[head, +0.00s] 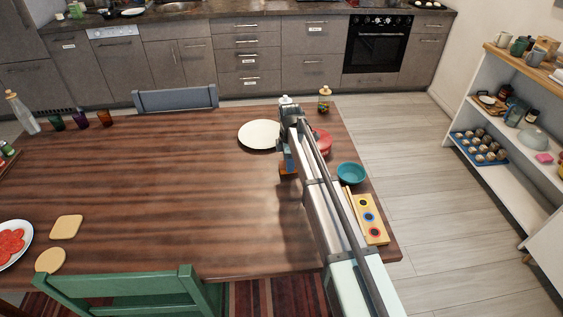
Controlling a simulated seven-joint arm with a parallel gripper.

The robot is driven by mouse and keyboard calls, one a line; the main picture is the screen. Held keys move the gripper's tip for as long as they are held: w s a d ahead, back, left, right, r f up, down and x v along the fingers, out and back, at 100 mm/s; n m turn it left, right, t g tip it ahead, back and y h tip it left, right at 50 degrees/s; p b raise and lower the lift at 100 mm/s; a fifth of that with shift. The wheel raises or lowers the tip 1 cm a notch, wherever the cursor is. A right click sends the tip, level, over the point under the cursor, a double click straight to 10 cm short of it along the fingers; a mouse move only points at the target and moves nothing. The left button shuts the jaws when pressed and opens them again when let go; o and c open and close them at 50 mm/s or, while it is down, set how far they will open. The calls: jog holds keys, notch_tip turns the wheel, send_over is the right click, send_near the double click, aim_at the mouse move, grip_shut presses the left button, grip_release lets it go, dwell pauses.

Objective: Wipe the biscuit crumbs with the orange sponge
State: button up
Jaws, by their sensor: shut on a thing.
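My gripper (288,160) points down over the right half of the wooden table (180,190). It is shut on the orange sponge (288,170), which shows as a small orange block at the fingertips. The sponge is at or just above the table top; I cannot tell whether it touches. My arm comes in from the lower right and covers part of the table beside it. I cannot make out any biscuit crumbs at this size.
A cream plate (259,134) lies just behind and left of the sponge. A red item (322,141), a teal bowl (352,173) and a yellow board (368,216) are at the right. A plate with red slices (12,242) is far left. The table's middle is clear.

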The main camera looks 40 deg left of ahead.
jog(key=shift+w+d, duration=0.4)
jog(key=shift+s+a, duration=4.1)
jog(key=shift+a, duration=0.3)
jog(key=shift+w+a, duration=0.3)
jog(key=shift+w, duration=0.05)
jog(key=shift+w+d, duration=0.15)
jog(key=shift+w, duration=0.05)
jog(key=shift+w+d, duration=3.95)
jog(key=shift+d, duration=0.15)
jog(key=shift+s+a, duration=4.15)
jog(key=shift+a, duration=0.05)
notch_tip(320, 180, up, 8)
